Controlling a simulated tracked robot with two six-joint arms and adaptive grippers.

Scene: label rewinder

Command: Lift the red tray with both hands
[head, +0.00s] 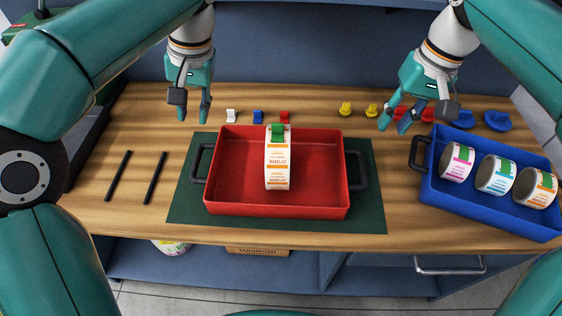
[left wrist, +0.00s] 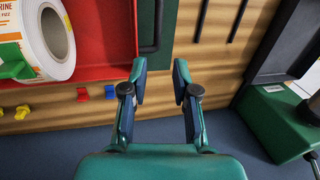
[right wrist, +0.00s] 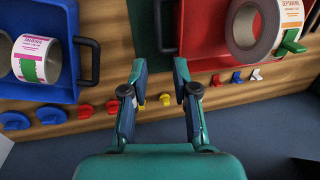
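The red tray (head: 320,180) sits on a dark green mat (head: 376,215) in the middle of the wooden table. It has a black handle on its left side (head: 197,163) and another on its right side (head: 357,170). One label roll (head: 277,165) with a green tab stands upright in it. My left gripper (head: 190,118) is open and empty above the table, behind and left of the tray. My right gripper (head: 403,125) is open and empty, behind and right of the tray. Both are apart from the handles. The tray also shows in the left wrist view (left wrist: 100,60) and right wrist view (right wrist: 205,45).
A blue tray (head: 480,209) with 3 label rolls stands at the right. Small white, blue, red and yellow pieces (head: 345,108) line the back of the table. Two black rods (head: 155,178) lie left of the mat. A drawer handle (head: 450,269) is below the tabletop.

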